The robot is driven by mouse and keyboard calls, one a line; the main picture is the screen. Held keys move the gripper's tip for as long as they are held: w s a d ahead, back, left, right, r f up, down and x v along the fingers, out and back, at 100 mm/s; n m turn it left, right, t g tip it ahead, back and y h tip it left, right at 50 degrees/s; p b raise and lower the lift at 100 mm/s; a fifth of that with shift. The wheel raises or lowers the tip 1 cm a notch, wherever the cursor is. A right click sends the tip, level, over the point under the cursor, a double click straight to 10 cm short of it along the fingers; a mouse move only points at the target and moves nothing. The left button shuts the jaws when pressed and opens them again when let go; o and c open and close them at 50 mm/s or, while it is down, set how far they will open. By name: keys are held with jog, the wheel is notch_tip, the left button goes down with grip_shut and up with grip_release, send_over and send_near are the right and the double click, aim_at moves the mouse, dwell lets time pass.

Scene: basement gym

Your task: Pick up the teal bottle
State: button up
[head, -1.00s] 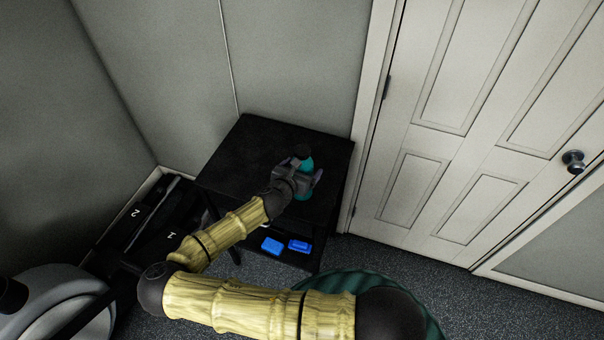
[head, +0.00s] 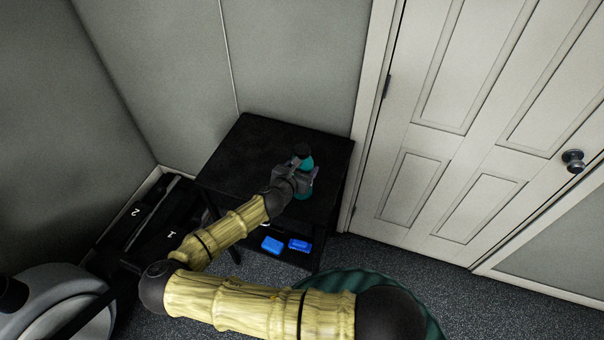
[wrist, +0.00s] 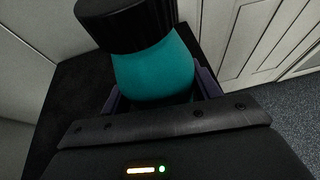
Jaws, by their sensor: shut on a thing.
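The teal bottle (head: 307,164) with a black cap (head: 302,150) is at the right part of the black table's top. My gripper (head: 303,181) is shut on the bottle, with a finger on either side of its body. In the wrist view the bottle (wrist: 155,72) fills the space between the purple-grey fingers, its cap at the top of the picture.
The black table (head: 240,150) is otherwise bare on top. Blue items (head: 272,244) lie on its lower shelf. A white panelled door (head: 450,130) is to the right, walls stand behind and left. A black rack (head: 150,225) marked with numbers is at the left.

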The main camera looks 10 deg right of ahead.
aim_at(302, 148)
notch_tip(302, 148, up, 10)
jog(key=shift+r+b, duration=0.1)
jog(key=shift+b, duration=0.75)
